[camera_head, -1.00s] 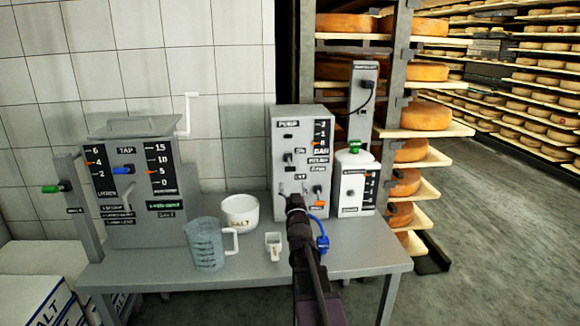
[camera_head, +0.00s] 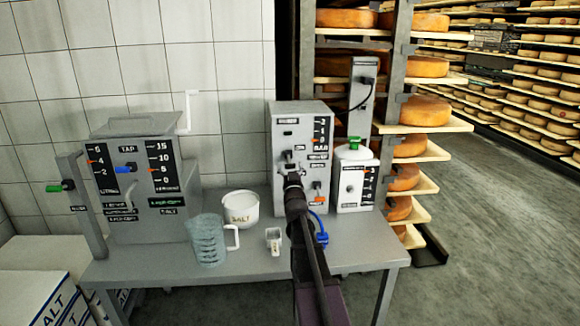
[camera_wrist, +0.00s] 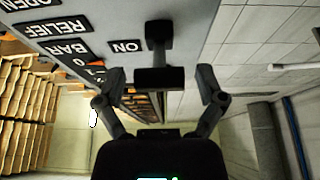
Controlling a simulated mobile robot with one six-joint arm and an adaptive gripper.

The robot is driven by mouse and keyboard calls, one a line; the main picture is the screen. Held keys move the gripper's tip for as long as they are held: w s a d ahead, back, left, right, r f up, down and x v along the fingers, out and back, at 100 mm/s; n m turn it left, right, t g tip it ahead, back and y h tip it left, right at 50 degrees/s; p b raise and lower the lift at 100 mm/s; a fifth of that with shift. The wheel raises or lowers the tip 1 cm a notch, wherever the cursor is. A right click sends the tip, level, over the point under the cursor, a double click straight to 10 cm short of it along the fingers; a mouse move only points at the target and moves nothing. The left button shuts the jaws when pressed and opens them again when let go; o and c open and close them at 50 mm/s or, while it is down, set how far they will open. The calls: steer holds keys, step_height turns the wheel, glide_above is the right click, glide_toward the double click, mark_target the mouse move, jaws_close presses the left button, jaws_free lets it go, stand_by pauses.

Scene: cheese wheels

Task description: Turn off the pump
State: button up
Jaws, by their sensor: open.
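The pump (camera_head: 310,140) is a grey upright box on the metal table, with a scale, labels and small controls on its front. A black switch lever (camera_wrist: 158,77) sticks out beside the ON label. My gripper (camera_wrist: 158,90) is open, with one finger on each side of the lever in the picture; I cannot tell whether either touches it. In the head view my gripper (camera_head: 292,174) is in front of the panel's middle and hides part of the controls.
A white container (camera_head: 354,165) with a green knob stands right of the pump. A white salt bowl (camera_head: 241,210), a clear jug (camera_head: 207,240) and a grey tap machine (camera_head: 140,185) stand left. Cheese shelves (camera_head: 425,110) rise behind.

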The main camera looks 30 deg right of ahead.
steer(key=c, duration=1.2)
steer(key=shift+o, duration=0.2)
steer(key=shift+f+b, duration=0.15)
steer(key=shift+b, duration=0.15)
steer(key=shift+w+d+f+t+b, duration=0.1)
steer(key=shift+f+t+b, duration=0.2)
steer(key=shift+b, duration=0.45)
steer(key=shift+w+f+t+h+b, duration=0.15)
steer(key=shift+t+h+b, duration=0.4)
steer(key=shift+b, duration=0.5)
steer(key=o, duration=1.2)
steer(key=shift+d, duration=0.1)
steer(key=shift+c, duration=0.2)
